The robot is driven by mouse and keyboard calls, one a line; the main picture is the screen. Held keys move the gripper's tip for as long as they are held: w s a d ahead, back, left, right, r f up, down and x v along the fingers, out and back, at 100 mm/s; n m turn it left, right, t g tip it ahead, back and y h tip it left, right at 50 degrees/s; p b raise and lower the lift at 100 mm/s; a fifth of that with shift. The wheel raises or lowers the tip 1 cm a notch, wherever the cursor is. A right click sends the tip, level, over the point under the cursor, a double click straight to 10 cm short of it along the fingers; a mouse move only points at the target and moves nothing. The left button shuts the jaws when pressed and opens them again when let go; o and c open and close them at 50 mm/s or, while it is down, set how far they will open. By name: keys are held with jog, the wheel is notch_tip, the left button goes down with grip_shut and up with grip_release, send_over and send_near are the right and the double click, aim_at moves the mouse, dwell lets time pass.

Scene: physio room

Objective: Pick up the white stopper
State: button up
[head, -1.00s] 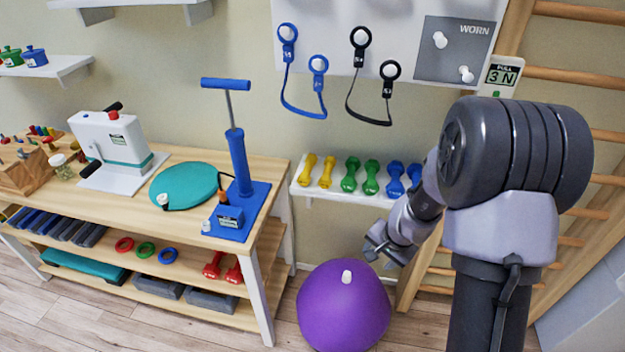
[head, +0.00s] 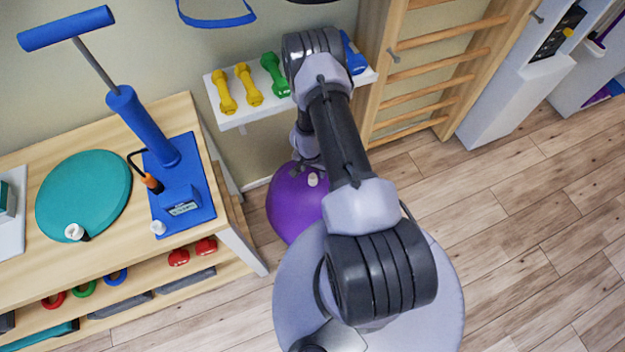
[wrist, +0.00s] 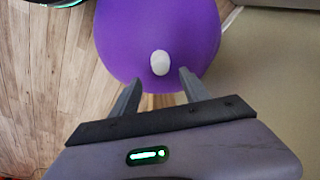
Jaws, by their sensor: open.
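A white stopper (head: 313,179) sits on top of the purple ball (head: 283,208), in the middle of the head view. In the wrist view the white stopper (wrist: 159,62) stands out on the purple ball (wrist: 115,45), just beyond the fingertips and roughly centred between them. My gripper (wrist: 157,82) is open and empty, its two fingers spread either side of the line to the stopper. They do not appear to touch it. In the head view my arm hides part of the ball and most of the gripper.
A wooden bench (head: 95,128) at left holds a teal disc (head: 85,195) and a blue hand pump (head: 140,125); small white pieces lie by both. A white shelf (head: 238,118) of dumbbells is above the ball. Wooden wall bars (head: 440,55) stand right; floor at right is clear.

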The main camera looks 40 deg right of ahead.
aim_at(313, 176)
jog(key=f+b, duration=0.3)
jog(key=f, duration=0.2)
jog(key=shift+w+f, duration=0.2)
jog(key=shift+r, duration=0.15)
jog(key=shift+c, duration=0.2)
grip_shut()
